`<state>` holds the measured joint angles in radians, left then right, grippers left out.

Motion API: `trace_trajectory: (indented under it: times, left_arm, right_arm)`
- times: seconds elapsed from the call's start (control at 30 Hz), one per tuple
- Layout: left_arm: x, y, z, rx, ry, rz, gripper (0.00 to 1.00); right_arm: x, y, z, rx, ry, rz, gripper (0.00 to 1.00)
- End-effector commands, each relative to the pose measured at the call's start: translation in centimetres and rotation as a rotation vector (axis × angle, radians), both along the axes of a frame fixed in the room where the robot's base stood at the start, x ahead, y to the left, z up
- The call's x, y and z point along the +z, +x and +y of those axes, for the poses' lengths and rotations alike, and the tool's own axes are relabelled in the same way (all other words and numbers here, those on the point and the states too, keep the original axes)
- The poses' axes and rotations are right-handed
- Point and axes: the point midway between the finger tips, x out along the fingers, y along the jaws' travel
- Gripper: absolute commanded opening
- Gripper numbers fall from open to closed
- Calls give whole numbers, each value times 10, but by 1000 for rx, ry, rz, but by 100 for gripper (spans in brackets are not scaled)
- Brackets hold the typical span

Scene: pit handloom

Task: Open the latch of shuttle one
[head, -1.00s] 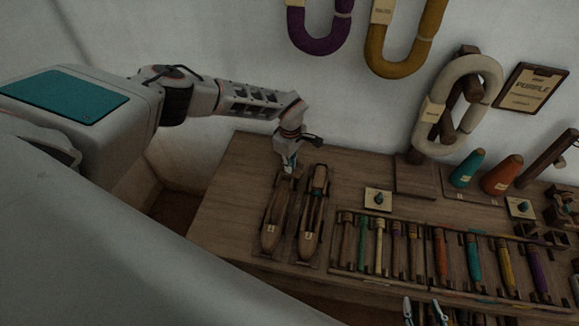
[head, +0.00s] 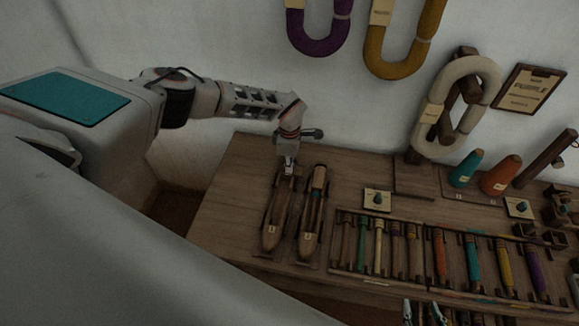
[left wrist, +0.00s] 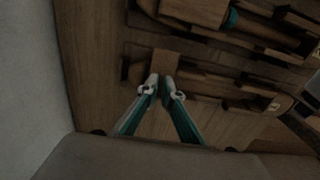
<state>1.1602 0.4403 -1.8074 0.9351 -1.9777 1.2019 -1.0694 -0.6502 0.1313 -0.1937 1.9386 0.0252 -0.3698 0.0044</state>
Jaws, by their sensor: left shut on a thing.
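Two wooden shuttles lie side by side on the bench, the left shuttle (head: 273,225) and the right shuttle (head: 311,228). Each has a small pale label whose number is too small to read surely. My left gripper (head: 289,170) is at the far end of the left shuttle. In the left wrist view its fingertips (left wrist: 161,91) are close together on a small brown wooden piece (left wrist: 166,70), apparently the latch, at the shuttle's end. The contact is partly hidden by the fingertips. My right gripper (head: 425,312) shows only its two spread fingertips at the bottom edge, empty.
The right shuttle is close beside my left gripper. A tray (head: 335,262) of several coloured bobbins lies to the right, with a small knob on a plate (head: 377,200) behind it. Orange and teal cones (head: 500,177) stand farther right. The bench's left end is clear.

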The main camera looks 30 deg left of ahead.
Motion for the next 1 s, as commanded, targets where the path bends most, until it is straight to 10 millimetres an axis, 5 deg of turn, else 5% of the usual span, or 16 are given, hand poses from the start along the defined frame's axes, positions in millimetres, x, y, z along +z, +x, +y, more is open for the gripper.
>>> trace_trajectory:
  times: [0.17,0.27,0.67,1.0]
  left_arm:
    - [0,0,-1,0,-1,0,0]
    - [0,0,-1,-1,-1,0,22]
    - [7,1,0,-1,0,-2,22]
    - [54,1,0,-2,-2,-1,22]
  right_arm:
    - [0,-1,0,-1,1,1,40]
    - [0,-1,0,-1,1,1,40]
    - [-2,-3,2,0,2,6,40]
    - [-1,-1,1,-1,2,3,40]
